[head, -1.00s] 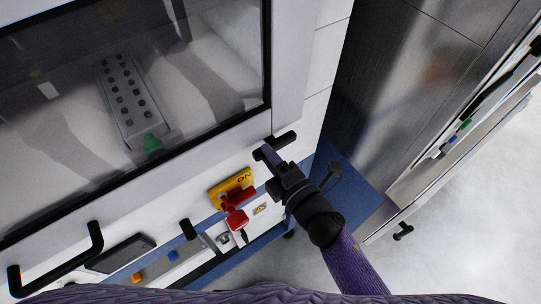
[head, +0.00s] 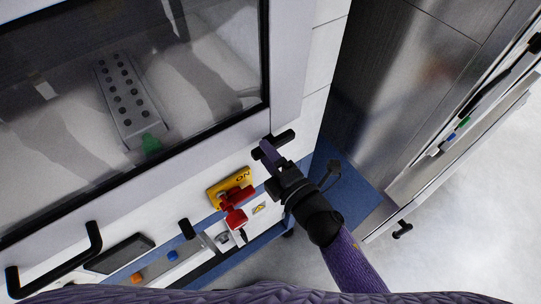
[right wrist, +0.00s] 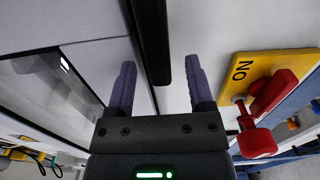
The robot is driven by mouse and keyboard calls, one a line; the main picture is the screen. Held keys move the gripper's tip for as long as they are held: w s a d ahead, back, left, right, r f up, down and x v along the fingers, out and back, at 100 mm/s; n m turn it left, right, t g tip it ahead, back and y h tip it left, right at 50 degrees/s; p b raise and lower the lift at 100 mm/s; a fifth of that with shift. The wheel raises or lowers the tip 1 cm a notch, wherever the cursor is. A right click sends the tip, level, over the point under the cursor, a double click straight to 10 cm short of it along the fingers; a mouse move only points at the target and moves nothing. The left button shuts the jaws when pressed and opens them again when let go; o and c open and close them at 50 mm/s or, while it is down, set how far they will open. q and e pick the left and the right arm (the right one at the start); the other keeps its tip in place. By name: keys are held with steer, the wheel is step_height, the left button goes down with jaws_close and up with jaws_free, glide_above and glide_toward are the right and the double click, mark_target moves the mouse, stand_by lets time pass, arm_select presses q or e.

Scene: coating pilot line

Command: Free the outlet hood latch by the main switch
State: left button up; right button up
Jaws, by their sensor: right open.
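The black hood latch (head: 284,138) sits on the pale hood frame, just above and right of the main switch. The main switch (head: 222,190) is a yellow plate marked "ON" with a red handle. My right gripper (head: 268,152) is at the latch, its purple fingers partly overlapping it in the head view. In the right wrist view the open gripper (right wrist: 159,72) has one finger on each side of the black latch bar (right wrist: 153,40), with visible gaps on both sides. Contact is not visible. The main switch (right wrist: 270,85) is right of the fingers there. My left gripper is out of view.
A dark hood window (head: 120,110) fills the upper left, with a perforated block (head: 125,95) behind it. A black handle (head: 60,265), a smaller black knob (head: 187,229) and coloured buttons lie below. A steel cabinet (head: 400,90) stands right. Floor is open at lower right.

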steer(key=b+v, duration=0.1)
steer(key=v, duration=0.9)
